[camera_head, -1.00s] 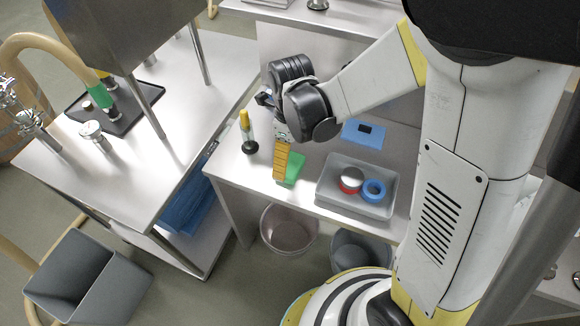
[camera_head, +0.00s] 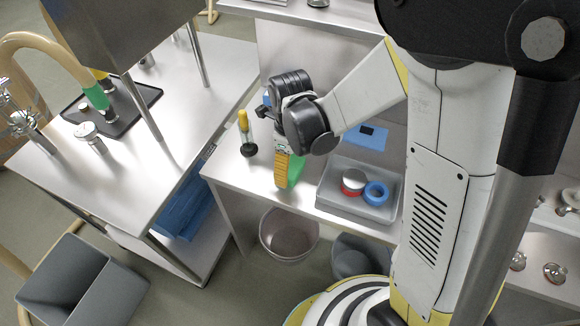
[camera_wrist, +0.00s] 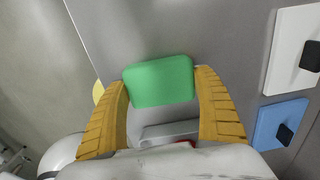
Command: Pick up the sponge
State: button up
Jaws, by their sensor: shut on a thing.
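The sponge is a green rounded block (camera_head: 296,169) at the steel table's front, left of the grey tray. In the wrist view the sponge (camera_wrist: 160,81) spans the gap between two yellow ribbed fingers. My gripper (camera_head: 283,178) points down in the head view, with a yellow finger covering part of the sponge. In the wrist view my gripper (camera_wrist: 162,84) is shut on the sponge, one finger at each end. I cannot tell whether the sponge's underside touches the table.
A grey tray (camera_head: 358,207) holds a red-and-white roll (camera_head: 353,181) and a blue roll (camera_head: 376,192). A yellow-topped bottle (camera_head: 244,127) stands at the left. A blue pad with a black piece (camera_head: 366,138) lies behind. Bins (camera_head: 289,236) stand below the table.

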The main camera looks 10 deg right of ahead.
aim_at(292, 165)
jog(key=shift+r+p, duration=0.3)
jog(key=shift+r, duration=0.2)
jog(key=r, duration=0.1)
jog(key=r+p, duration=0.2)
jog(key=r, duration=0.1)
jog(key=shift+d, duration=0.3)
jog(key=s+d+r+p, duration=0.2)
jog(key=d+r+p, duration=0.2)
jog(key=d, duration=0.7)
jog(key=shift+s+r, duration=0.15)
jog(key=shift+r, duration=0.85)
jog(key=shift+c, duration=0.4)
